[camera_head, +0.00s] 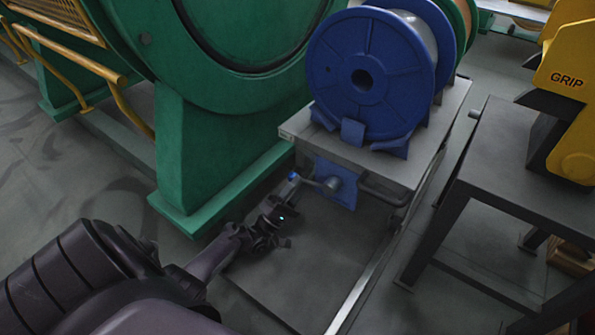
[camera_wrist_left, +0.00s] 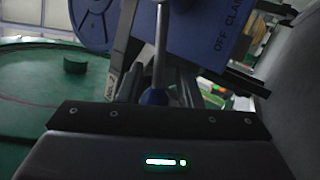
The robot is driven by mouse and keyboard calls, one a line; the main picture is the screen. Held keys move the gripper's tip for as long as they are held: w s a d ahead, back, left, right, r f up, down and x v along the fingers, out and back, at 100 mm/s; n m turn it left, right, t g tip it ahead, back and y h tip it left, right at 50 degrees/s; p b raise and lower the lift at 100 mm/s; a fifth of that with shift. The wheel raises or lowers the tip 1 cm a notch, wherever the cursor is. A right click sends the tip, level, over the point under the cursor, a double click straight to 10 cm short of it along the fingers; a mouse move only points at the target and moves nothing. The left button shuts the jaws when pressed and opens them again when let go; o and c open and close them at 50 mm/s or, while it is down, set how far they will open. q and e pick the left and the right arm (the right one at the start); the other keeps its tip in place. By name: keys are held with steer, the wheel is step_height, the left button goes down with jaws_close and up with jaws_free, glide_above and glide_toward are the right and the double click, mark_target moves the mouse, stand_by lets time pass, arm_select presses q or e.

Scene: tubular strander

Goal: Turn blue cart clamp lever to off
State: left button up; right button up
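The blue cart clamp lever (camera_head: 312,182) sticks out to the left from a blue plate (camera_head: 343,195) on the end of the cart. Its blue knob (camera_head: 293,177) is at the free end. In the left wrist view the lever's grey rod (camera_wrist_left: 161,55) and blue knob (camera_wrist_left: 155,97) show, with the blue plate (camera_wrist_left: 205,30) behind, lettered "OFF" and "CLAMP". My left gripper (camera_head: 284,202) is just below the knob in the head view. In the wrist view its fingers (camera_wrist_left: 158,85) stand apart on either side of the knob; contact is not clear. My right gripper is out of view.
The grey cart (camera_head: 425,165) carries a large blue spool (camera_head: 370,75). A green machine stand (camera_head: 215,150) is close on the left. A grey table (camera_head: 510,160) with a yellow "GRIP" machine (camera_head: 570,95) stands at the right.

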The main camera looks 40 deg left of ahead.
arm_select(q)
steer(key=s+a+p, duration=0.2)
steer(key=s+p, duration=0.2)
steer(key=s, duration=0.8)
steer(key=shift+s+a+f, duration=0.3)
steer(key=shift+s+f, duration=0.05)
steer(key=shift+s, duration=0.05)
